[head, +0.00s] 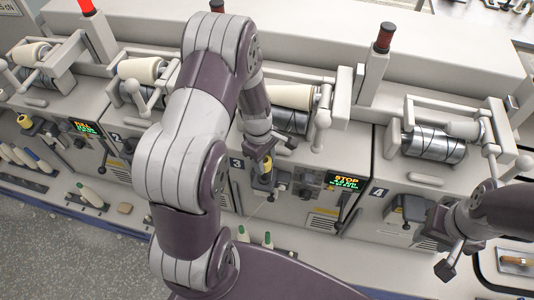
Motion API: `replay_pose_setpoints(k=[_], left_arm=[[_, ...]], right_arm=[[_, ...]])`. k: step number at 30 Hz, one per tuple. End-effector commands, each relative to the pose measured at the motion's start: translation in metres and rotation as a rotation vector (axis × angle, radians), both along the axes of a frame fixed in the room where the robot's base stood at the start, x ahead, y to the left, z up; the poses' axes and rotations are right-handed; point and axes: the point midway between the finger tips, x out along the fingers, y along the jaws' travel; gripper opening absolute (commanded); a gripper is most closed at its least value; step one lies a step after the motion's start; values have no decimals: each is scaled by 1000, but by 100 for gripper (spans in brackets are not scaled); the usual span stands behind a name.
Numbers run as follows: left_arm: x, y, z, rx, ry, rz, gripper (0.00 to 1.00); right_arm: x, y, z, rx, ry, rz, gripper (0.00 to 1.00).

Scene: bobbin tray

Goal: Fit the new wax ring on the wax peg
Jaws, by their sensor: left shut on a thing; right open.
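My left gripper (260,158) is in front of the machine unit marked 3, pointing down. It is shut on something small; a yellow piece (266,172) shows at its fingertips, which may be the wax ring. Its exact shape is too small to tell, and whether it touches the unit's front parts I cannot tell. The wax peg is not clearly made out; small dark fittings sit beside the yellow piece. My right gripper (442,252) is open and empty at the lower right, in front of unit 4.
Unit 3's display (345,182) reads STOP. A cream bobbin (290,96) lies above it. Unit 4 has a bare metal roller (433,143) and a grey front fitting (408,208). A tray (510,262) lies at the right edge.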

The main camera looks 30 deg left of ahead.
Motion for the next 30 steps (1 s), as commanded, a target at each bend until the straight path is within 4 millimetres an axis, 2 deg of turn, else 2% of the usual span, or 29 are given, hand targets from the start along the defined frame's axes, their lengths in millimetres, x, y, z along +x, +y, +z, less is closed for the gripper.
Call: replay_pose_setpoints(k=[1, 3, 10, 30], left_arm=[[0, 0, -11, 0, 0, 0, 13], [0, 0, -21, 0, 0, 0, 13], [0, 0, -48, 0, 0, -1, 13], [0, 0, -47, 0, 0, -1, 13]], right_arm=[[0, 0, -11, 0, 0, 0, 43], [0, 0, -21, 0, 0, 0, 43], [0, 0, -46, 0, 0, 0, 43], [0, 0, -44, 0, 0, 0, 43]])
